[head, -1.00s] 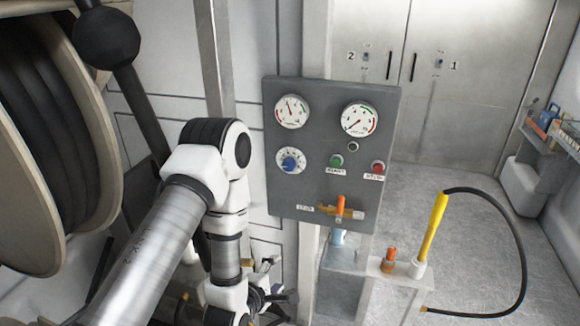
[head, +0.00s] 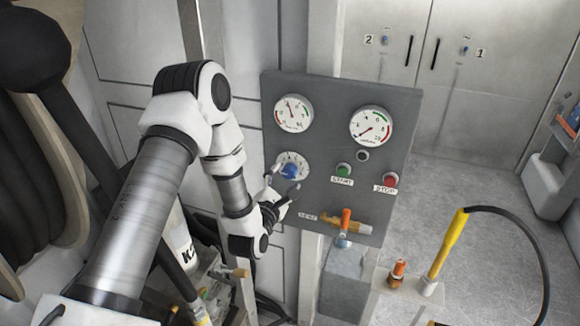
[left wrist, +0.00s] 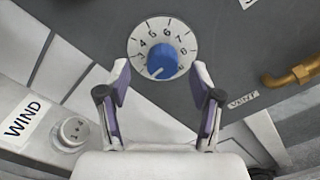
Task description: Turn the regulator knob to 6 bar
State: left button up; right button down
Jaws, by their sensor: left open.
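The blue regulator knob (head: 290,171) sits on a white numbered dial on the grey panel, below the left gauge. In the left wrist view, the knob (left wrist: 162,61) is centred ahead of the fingers, with a pale mark at its lower left edge. Digits from 4 to 8 read around the dial (left wrist: 143,38). My left gripper (head: 284,180) is open just in front of the knob, close to the panel. In the left wrist view its fingers (left wrist: 160,75) stand either side of the knob's lower part, with nothing between them; contact cannot be told. My right gripper is not in view.
The panel (head: 330,115) also bears two gauges, a green START button (head: 343,170), a red STOP button (head: 390,180) and an orange-handled valve (head: 346,221). A yellow-handled hose (head: 447,243) stands at right. A WIND knob (left wrist: 74,131) is at the wrist view's lower left.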

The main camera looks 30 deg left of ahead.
aim_at(289, 174)
pick_arm(q)
jog(key=x, duration=0.2)
jog(key=f+x, duration=0.1)
jog(key=x, duration=0.1)
jog(key=shift+w+a+p, duration=0.15)
jog(key=shift+w+p, duration=0.15)
jog(key=shift+p, duration=0.05)
jog(key=shift+s+r, duration=0.3)
jog(key=shift+c, duration=1.3)
jog(key=c, duration=0.9)
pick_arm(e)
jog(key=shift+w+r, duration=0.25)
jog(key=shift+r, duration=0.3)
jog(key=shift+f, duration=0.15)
